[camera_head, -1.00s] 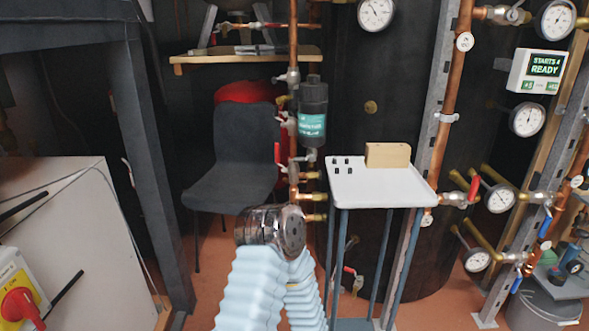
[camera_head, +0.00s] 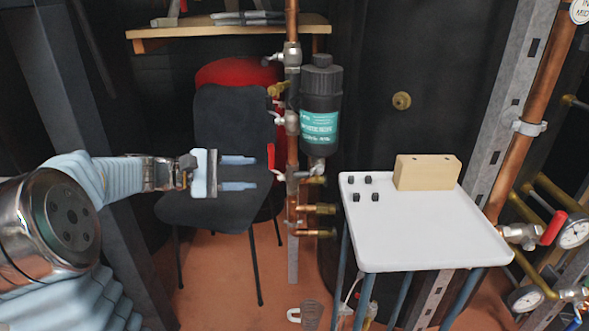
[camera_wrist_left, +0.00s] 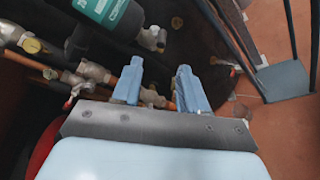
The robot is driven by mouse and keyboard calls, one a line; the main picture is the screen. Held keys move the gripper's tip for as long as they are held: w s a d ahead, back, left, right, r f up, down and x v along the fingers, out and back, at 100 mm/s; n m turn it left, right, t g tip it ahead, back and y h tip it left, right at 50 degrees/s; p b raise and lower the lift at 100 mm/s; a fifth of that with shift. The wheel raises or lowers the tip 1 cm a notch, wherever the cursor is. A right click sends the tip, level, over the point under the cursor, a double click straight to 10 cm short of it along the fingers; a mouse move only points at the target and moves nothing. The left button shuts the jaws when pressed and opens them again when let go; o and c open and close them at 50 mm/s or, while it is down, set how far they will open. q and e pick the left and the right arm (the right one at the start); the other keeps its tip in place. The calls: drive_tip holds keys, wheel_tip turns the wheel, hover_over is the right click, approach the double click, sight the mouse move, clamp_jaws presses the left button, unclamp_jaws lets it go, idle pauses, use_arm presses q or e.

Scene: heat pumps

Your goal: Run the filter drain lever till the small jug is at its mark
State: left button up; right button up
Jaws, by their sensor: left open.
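The black filter (camera_head: 320,95) with a teal label stands upright against a copper pipe; its label also shows in the left wrist view (camera_wrist_left: 106,12). Beneath it is a brass and steel fitting, with a red lever (camera_head: 271,157) standing upright just to its left. I cannot tell for sure that this is the drain lever. A small grey vessel (camera_head: 312,314) with a pale handle, perhaps the jug, is at the bottom edge; its level and mark are unreadable. My left gripper (camera_head: 252,173) is open and empty, left of the red lever. Its blue fingers (camera_wrist_left: 160,75) point toward the pipework.
A white-topped stand (camera_head: 430,225) with a wooden block (camera_head: 427,172) and several small black pieces is to the right. A dark chair (camera_head: 235,150) stands behind my gripper. Copper pipes (camera_head: 291,210) and a dark tank (camera_head: 440,60) crowd the back.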

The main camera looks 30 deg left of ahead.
sight(300, 172)
use_arm(q)
drive_tip(key=x, duration=1.3)
drive_tip(key=shift+d+f, duration=0.2)
drive_tip(key=shift+d, duration=0.05)
drive_tip(key=shift+c, duration=0.4)
clamp_jaws()
